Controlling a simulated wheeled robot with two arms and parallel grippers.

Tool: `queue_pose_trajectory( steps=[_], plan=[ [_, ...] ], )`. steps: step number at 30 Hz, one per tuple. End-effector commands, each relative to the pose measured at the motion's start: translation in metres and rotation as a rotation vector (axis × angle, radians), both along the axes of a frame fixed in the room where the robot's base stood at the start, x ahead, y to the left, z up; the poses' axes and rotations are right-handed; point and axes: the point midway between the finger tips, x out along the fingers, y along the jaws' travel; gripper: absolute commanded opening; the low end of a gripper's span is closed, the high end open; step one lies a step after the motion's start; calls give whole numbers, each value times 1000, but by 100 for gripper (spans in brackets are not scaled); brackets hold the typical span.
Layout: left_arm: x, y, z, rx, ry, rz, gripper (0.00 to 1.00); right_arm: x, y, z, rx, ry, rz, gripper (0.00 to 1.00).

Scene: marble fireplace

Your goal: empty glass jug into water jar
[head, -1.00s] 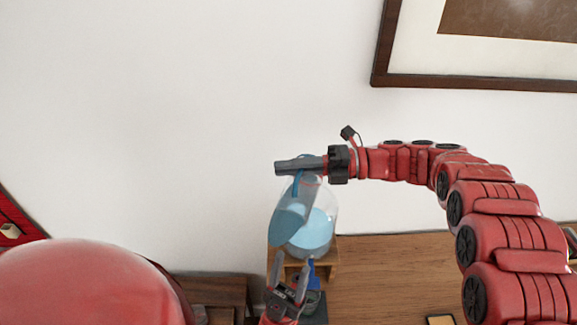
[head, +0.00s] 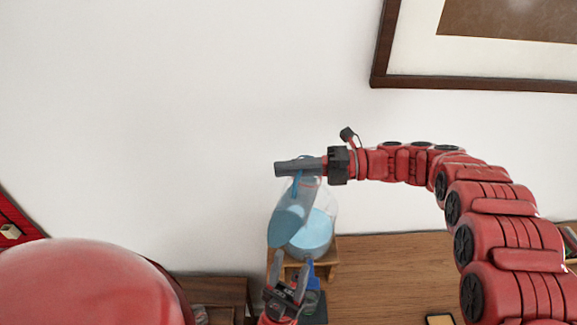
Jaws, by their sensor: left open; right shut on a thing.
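My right gripper (head: 298,168) is shut on the glass jug (head: 289,224), which hangs steeply tilted below the fingers. Blue water shows in the jug's lower left part. The clear water jar (head: 315,237) stands behind and to the right of the jug, with blue water in it. The jug overlaps the jar in the picture, so the jug's mouth and any stream between them are hard to make out. My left gripper (head: 290,273) is open and empty, below the jug and in front of the jar's stand.
The jar stands on a small wooden stand (head: 330,268). A blue and dark object (head: 313,285) sits just right of my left gripper. The wooden surface (head: 385,275) to the right is mostly clear. A framed picture (head: 480,82) hangs on the white wall at the upper right.

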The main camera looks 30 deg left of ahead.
Motion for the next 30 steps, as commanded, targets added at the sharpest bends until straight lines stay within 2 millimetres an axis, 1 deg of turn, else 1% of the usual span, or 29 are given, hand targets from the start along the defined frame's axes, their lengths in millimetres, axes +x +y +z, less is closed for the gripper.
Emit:
queue_pose_trajectory(
  steps=[18,22,30],
  plan=[
    [0,0,15,0,0,0,50,0,0,4,-7,54,-1,0],
    [0,0,16,0,0,0,50,-1,1,5,-13,107,2,0],
    [0,0,16,0,0,0,50,0,0,5,-16,121,1,0]
  ],
)
